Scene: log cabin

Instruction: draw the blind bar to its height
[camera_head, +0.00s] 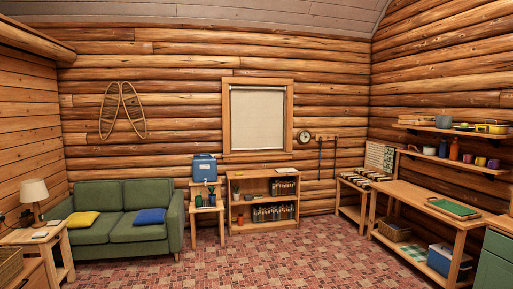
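A pale roller blind (257,118) hangs in a wood-framed window on the far log wall, above a low bookcase. The blind covers nearly the whole opening, and its lower edge with the bar (257,150) lies close to the sill. The bar is too small here to make out in detail. My gripper is not in this view.
Below the window stands a bookcase (262,187) with books. A small stand with a blue case (204,168) is left of it, then a green sofa (140,231). A workbench (425,202) lines the right wall. The tiled floor (270,262) is clear in the middle.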

